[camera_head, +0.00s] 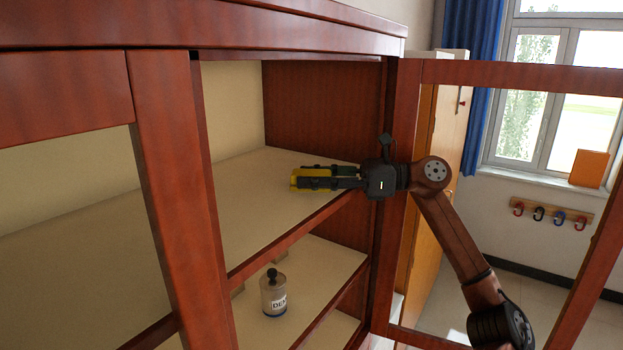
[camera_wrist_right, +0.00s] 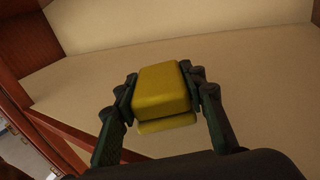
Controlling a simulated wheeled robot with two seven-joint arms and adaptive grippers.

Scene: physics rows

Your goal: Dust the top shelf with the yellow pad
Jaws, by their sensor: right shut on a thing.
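The yellow pad (camera_wrist_right: 162,90) is held between the two fingers of my right gripper (camera_wrist_right: 163,98) in the right wrist view. In the head view my right gripper (camera_head: 328,178) reaches in from the right through the open cabinet door, with the yellow pad (camera_head: 300,180) at its tips. The gripper and pad are at the top shelf (camera_head: 245,215), a pale board in a red-brown cabinet. I cannot tell whether the pad touches the board. The top shelf (camera_wrist_right: 250,80) looks bare in the wrist view. My left gripper is not in view.
A glass jar (camera_head: 273,293) with a dark stopper and a label stands on the lower shelf (camera_head: 325,268). The open door frame (camera_head: 405,130) stands at the right, close to my right arm. The cabinet's upright post (camera_head: 175,180) hides part of the shelf's left side.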

